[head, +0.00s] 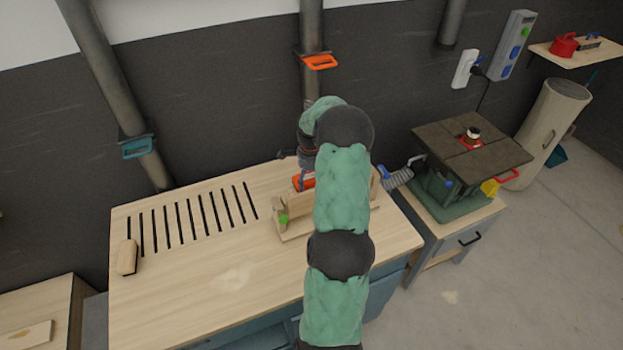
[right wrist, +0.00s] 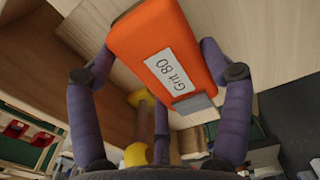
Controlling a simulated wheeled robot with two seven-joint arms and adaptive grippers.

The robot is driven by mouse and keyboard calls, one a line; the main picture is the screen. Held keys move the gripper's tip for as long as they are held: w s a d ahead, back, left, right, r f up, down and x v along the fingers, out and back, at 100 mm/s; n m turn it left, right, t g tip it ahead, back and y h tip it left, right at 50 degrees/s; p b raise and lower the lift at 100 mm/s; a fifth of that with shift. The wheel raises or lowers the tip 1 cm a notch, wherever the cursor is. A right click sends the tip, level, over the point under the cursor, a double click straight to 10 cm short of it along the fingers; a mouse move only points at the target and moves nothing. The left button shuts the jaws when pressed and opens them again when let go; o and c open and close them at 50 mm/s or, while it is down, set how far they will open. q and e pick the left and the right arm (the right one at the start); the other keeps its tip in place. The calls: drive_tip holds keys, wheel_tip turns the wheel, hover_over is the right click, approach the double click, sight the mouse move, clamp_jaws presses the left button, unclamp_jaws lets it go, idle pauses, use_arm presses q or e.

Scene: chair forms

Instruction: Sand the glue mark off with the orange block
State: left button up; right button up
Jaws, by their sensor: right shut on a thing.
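The orange block (right wrist: 158,50) fills the upper middle of the right wrist view, with a white label reading "Grit 80". My right gripper (right wrist: 160,62) is shut on it, with purple fingers on both sides. In the head view the block (head: 303,182) shows small beside my green-sleeved arm, over a wooden form (head: 298,202) on the bench. My arm hides much of the form, and I cannot tell whether the block touches it. I cannot make out a glue mark on the form. My left gripper is not in view.
The workbench (head: 180,290) has slots at the back left and a wooden block (head: 127,257) at its left edge. A pale patch (head: 235,277) lies on its bare front. A machine table (head: 470,145) stands right of the bench. Pipes run up the wall behind.

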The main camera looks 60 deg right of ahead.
drive_tip(key=shift+w+a, duration=0.8)
drive_tip(key=shift+a, duration=0.15)
drive_tip(key=shift+s+d+f, duration=0.2)
drive_tip(key=shift+s+d, duration=0.7)
drive_tip(key=shift+d, duration=0.1)
drive_tip(key=shift+a, duration=0.1)
drive_tip(key=shift+w+a, duration=0.85)
drive_tip(key=shift+a, duration=0.15)
drive_tip(key=shift+d, duration=0.1)
